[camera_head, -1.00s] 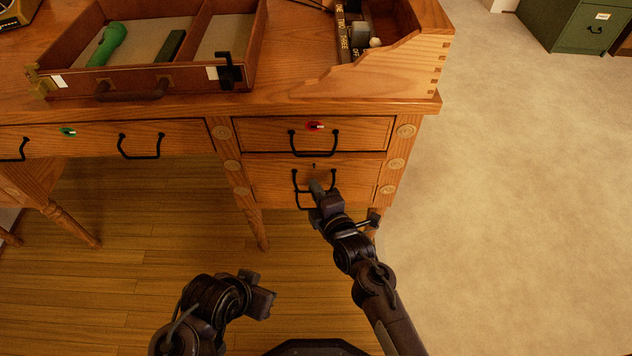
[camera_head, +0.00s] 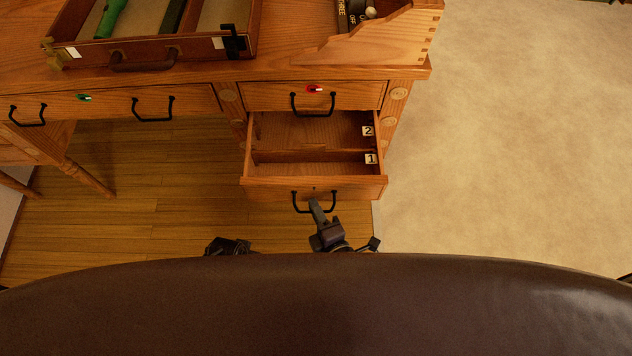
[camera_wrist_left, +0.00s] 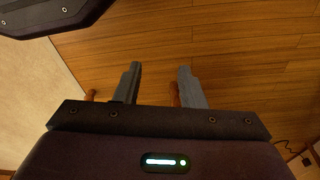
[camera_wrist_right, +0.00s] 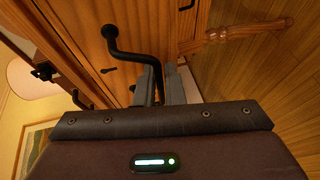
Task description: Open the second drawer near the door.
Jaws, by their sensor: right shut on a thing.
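The second drawer (camera_head: 262,184) of the desk's right pedestal stands pulled out, showing its inside with a divider and tags marked 1 and 2. Its black handle (camera_head: 333,207) is at the drawer front. My right gripper (camera_head: 318,209) is shut on this handle; the right wrist view shows the handle bar (camera_wrist_right: 129,55) running between the fingers (camera_wrist_right: 161,84). My left gripper shows in the left wrist view (camera_wrist_left: 157,84) with its two fingers apart and nothing between them, above the wooden floor. In the head view the left arm is mostly hidden.
The shut drawer (camera_head: 268,97) above has a red marker and black handle. An open case (camera_head: 180,54) with a green object stands on the desk. A large dark brown part covers the lower head view. Pale carpet (camera_head: 500,150) to the right is clear.

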